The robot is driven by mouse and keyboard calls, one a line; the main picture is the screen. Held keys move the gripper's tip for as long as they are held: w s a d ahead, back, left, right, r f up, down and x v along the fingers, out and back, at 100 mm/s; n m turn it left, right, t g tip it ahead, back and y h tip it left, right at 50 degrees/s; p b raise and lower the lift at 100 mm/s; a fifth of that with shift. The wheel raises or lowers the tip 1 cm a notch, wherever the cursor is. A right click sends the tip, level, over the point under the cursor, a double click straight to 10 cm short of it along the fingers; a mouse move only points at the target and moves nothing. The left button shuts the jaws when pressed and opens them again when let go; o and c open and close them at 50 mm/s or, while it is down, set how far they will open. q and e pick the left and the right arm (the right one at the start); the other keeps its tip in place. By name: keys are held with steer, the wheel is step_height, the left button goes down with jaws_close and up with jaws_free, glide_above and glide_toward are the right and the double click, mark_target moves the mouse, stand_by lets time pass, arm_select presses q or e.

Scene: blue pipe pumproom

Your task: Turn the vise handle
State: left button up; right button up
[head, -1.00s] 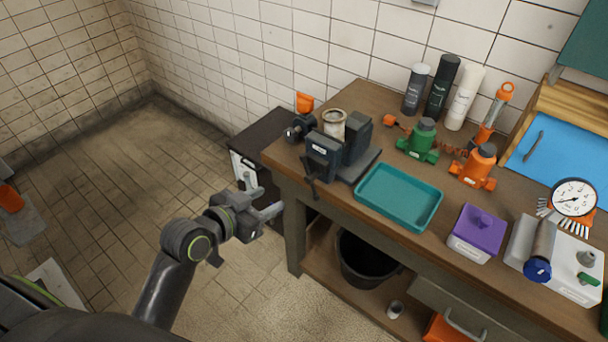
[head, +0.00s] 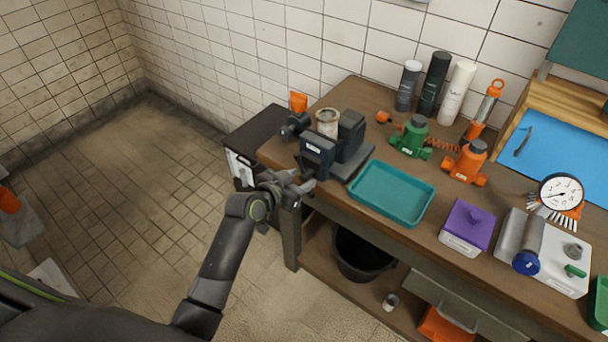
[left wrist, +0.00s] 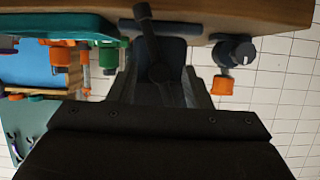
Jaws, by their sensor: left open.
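The dark grey vise (head: 320,150) stands on the near left corner of the workbench. Its dark handle, a bar with a knobbed end (left wrist: 143,14), shows in the left wrist view, running from the knob to a round hub. In the head view the handle is largely hidden by the vise and my gripper. My left gripper (head: 299,181) is open at the vise's front, just off the bench edge, with its fingers towards the handle. I cannot tell whether they touch it. My right gripper is not in view.
A teal tray (head: 428,208) lies right of the vise, with a purple box (head: 467,229) beyond it. Green (head: 412,137) and orange (head: 466,161) jacks stand behind the tray. A black bucket (head: 364,254) sits under the bench. The floor to the left is open.

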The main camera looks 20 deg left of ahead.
arm_select(q)
steer(key=shift+x, duration=1.25)
steer(key=shift+c, duration=0.5)
jaws_close()
